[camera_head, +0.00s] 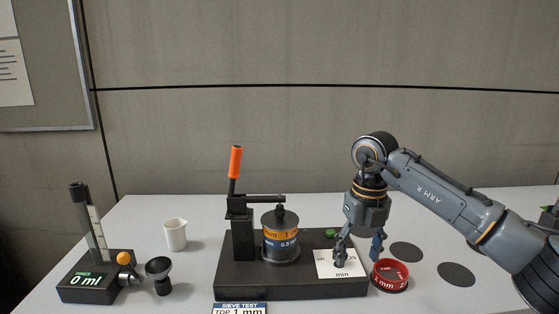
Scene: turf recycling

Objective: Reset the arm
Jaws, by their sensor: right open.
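My right arm, marked ARM R, comes in from the right. Its gripper (358,258) points down, open, over the right end of the black sieve shaker (290,286). One finger is in front of the shaker's white dial plate (328,268); the other is just above or beside the red "2 mm" sieve ring (391,276). I cannot tell whether either finger touches anything. The red ring stands on the table, right of the shaker. A sieve stack with orange and blue bands (281,240) sits on the shaker. My left gripper is out of view.
An orange-handled lever (236,163) rises at the shaker's left. A white cup (176,234), a dark funnel-like piece (159,275) and a measuring cylinder on a "0 ml" base (90,280) stand to the left. Dark discs (407,252) mark the table at right.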

